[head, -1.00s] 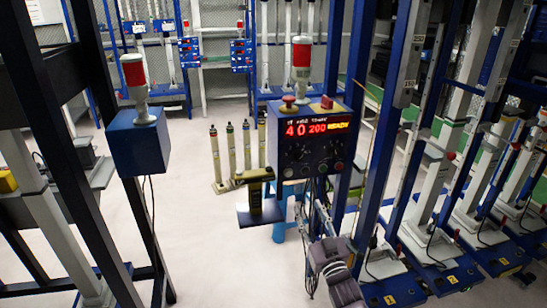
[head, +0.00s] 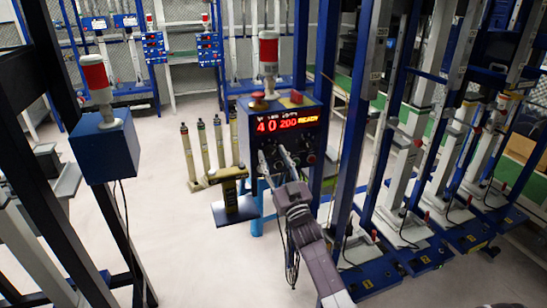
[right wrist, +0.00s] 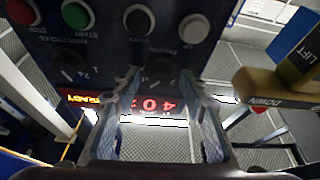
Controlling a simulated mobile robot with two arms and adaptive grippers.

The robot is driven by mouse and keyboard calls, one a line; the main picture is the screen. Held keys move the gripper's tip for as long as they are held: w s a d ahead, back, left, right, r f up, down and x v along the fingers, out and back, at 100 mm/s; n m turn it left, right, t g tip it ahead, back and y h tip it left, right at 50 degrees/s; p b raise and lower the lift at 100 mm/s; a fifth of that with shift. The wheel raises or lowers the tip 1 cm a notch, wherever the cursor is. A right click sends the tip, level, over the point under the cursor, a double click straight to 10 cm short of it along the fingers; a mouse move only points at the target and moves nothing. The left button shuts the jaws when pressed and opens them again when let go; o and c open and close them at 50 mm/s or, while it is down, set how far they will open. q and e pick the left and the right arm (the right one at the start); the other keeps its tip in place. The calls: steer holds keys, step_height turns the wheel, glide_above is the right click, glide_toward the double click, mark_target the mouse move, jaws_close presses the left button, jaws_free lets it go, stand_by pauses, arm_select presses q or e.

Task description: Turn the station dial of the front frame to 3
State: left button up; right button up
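The blue control box (head: 285,130) of the front frame stands right of centre in the head view. Its red display (head: 290,122) reads 4, 0, 200 READY. My right gripper (head: 277,152) is at the lower face of the box. In the right wrist view the gripper (right wrist: 159,78) is open, with one finger on each side of a dark dial (right wrist: 159,70). I cannot tell whether the fingers touch it. Another dark dial (right wrist: 70,65) with small numbers sits to its left. Their names and the pointer setting are not readable. My left gripper is not in view.
Red (right wrist: 22,12), green (right wrist: 75,14), black (right wrist: 139,19) and white (right wrist: 194,28) buttons sit close to the dials. A tan LIFT/DOWN part (right wrist: 270,88) stands right of the fingers. A blue post (head: 345,120) rises right of the box.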

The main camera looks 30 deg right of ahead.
jaws_close()
steer(key=shift+n, duration=0.3)
steer(key=n+y, duration=0.1)
steer(key=n, duration=0.1)
steer(key=n+y, duration=0.1)
steer(key=n, duration=0.1)
steer(key=shift+d+n+y, duration=0.1)
steer(key=shift+n+y, duration=0.2)
steer(key=shift+n, duration=0.1)
steer(key=shift+n+g+y+p, duration=0.25)
steer(key=shift+n+y, duration=0.45)
steer(key=shift+n, duration=0.7)
steer(key=shift+n+g+y+p, duration=0.15)
steer(key=shift+n+y+p, duration=0.4)
steer(key=shift+n, duration=0.85)
jaws_free()
